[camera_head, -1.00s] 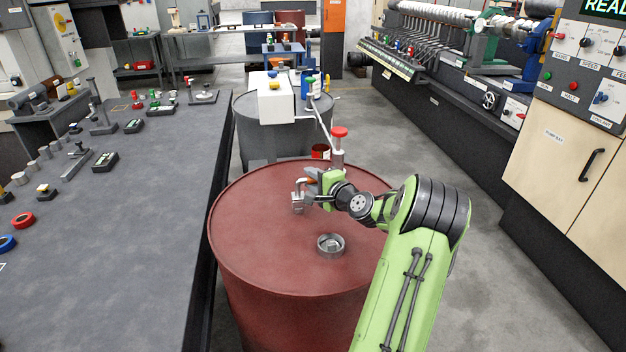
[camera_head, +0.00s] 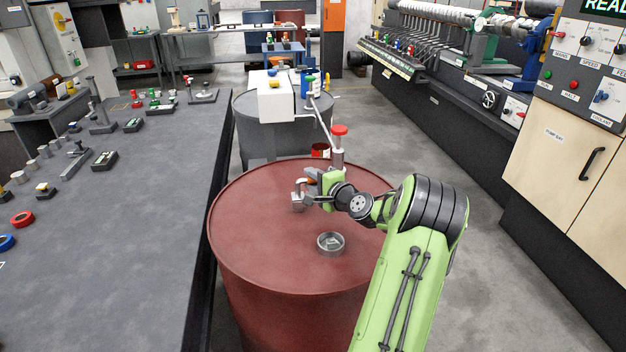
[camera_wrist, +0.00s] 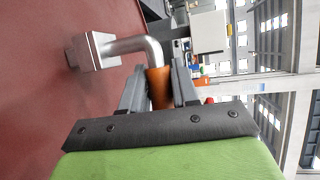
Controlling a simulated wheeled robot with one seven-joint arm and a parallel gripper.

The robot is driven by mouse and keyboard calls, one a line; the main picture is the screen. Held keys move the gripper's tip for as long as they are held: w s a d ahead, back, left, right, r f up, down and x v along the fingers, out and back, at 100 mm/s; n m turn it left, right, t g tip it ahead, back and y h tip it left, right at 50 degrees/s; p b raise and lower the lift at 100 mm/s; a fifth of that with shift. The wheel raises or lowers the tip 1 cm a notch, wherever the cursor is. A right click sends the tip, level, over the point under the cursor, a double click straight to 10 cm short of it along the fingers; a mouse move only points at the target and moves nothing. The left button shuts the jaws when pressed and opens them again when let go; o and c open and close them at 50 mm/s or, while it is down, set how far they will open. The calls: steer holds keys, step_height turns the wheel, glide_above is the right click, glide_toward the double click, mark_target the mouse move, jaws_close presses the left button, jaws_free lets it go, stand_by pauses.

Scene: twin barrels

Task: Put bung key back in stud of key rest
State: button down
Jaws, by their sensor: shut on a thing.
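The bung key (camera_head: 298,199) is a bent grey metal bar with a square block end and an orange grip. In the wrist view the bung key (camera_wrist: 138,46) runs from the block at upper left to the orange grip between my fingers. My gripper (camera_head: 316,190) is shut on that grip, over the far part of the red barrel lid. My gripper also shows in the wrist view (camera_wrist: 158,88). I cannot tell whether the block touches the lid. I cannot single out the key rest or its stud with certainty.
The red barrel (camera_head: 262,235) has a round metal bung fitting (camera_head: 330,244) on its lid and a red-topped post (camera_head: 339,145) behind. A grey barrel (camera_head: 255,135) with a white box stands beyond. The grey bench (camera_head: 130,250) at left carries several small fixtures.

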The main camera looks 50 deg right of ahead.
steer(key=shift+f+b, duration=0.85)
steer(key=shift+f, duration=0.25)
steer(key=c, duration=0.8)
jaws_free()
steer(key=p+v, duration=0.1)
steer(key=v, duration=1.4)
steer(key=shift+s+a, duration=0.15)
steer(key=shift+s, duration=0.25)
steer(key=shift+w, duration=0.1)
